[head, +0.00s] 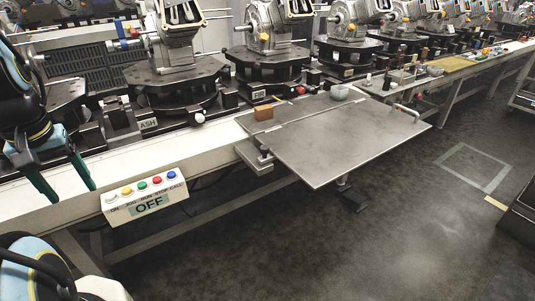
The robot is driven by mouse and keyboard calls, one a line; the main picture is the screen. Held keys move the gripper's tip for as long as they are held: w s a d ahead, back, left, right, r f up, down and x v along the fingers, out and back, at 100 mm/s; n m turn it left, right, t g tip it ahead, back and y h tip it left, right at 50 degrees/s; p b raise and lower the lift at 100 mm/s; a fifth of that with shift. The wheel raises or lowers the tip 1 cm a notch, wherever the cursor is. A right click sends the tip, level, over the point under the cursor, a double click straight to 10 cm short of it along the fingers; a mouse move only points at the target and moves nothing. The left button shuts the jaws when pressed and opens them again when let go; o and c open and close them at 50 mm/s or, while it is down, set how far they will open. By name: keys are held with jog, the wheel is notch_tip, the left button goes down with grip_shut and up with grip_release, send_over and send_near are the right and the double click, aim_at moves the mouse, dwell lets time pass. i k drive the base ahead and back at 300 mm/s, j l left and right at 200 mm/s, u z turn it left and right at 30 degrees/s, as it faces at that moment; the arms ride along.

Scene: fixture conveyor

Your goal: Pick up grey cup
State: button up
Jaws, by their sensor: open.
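A small grey cup (339,92) sits near the back edge of the grey metal table plate (345,145). It looks rounded, like a bowl, and is small in the view. My gripper (64,190) is at the far left, pointing down over the white conveyor edge. Its two dark green fingers are spread apart with nothing between them. It is far to the left of the cup and apart from it.
An orange-brown block (263,112) sits left of the cup on the plate. A handle (406,110) stands at the plate's right. A button box (146,197) marked OFF hangs in front of the conveyor. Machine fixtures (270,60) line the back. Most of the plate is clear.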

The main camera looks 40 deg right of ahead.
aim_at(338, 93)
jog(key=z, duration=1.25)
jog(key=l+u, duration=0.15)
jog(key=u, duration=0.25)
jog(key=l+u, duration=0.15)
jog(key=u, duration=0.25)
jog(key=l+u, duration=0.15)
jog(key=u, duration=0.3)
jog(key=l+u, duration=0.15)
jog(key=u, duration=0.25)
jog(key=k+l+u, duration=0.1)
jog(key=l+u, duration=0.3)
jog(key=k+l+u, duration=0.2)
jog(key=u, duration=0.2)
jog(key=k+l+u, duration=0.2)
jog(key=l+u, duration=0.2)
jog(key=k+l+u, duration=0.2)
jog(key=u, duration=0.15)
jog(key=k+l+u, duration=0.2)
jog(key=k+u, duration=0.15)
jog(key=k, duration=0.25)
jog(key=k+u, duration=0.35)
jog(key=k, duration=1.2)
jog(key=k+z, duration=0.15)
jog(key=k, duration=0.8)
jog(key=l, duration=0.1)
